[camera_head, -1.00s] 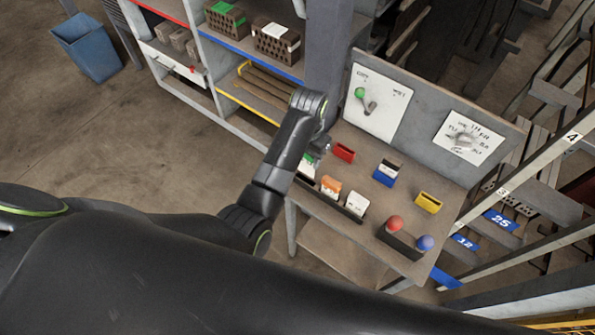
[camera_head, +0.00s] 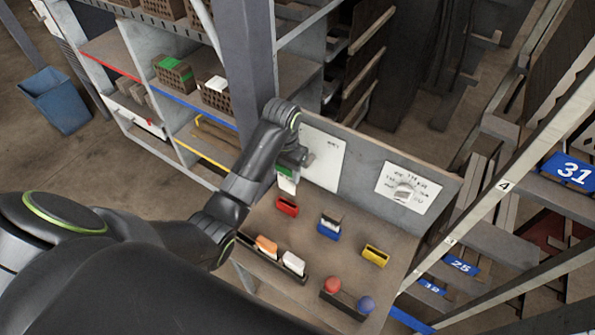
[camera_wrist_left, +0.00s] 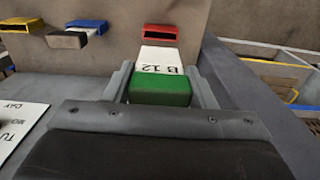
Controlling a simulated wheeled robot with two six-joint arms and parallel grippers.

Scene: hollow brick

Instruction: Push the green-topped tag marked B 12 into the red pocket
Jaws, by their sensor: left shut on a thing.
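The green-topped tag marked B 12 (camera_wrist_left: 160,82) is held between the fingers of my left gripper (camera_wrist_left: 161,85) in the left wrist view. In the head view the tag (camera_head: 287,183) hangs below my left gripper (camera_head: 288,171), green end up, white part down. The red pocket (camera_head: 287,205) stands on the bench just below the tag in the head view. It also shows in the left wrist view (camera_wrist_left: 161,33), beyond the tag's white end. The tag appears to be above the pocket; whether they touch cannot be told. My right gripper is not in view.
A blue pocket (camera_head: 328,232) holds a dark-topped white tag, and a yellow pocket (camera_head: 375,256) stands right of it. A dark rack (camera_head: 250,246) with an orange-topped tag and a white tag lies in front. Red and blue balls (camera_head: 332,284) sit front right. An upright panel stands behind.

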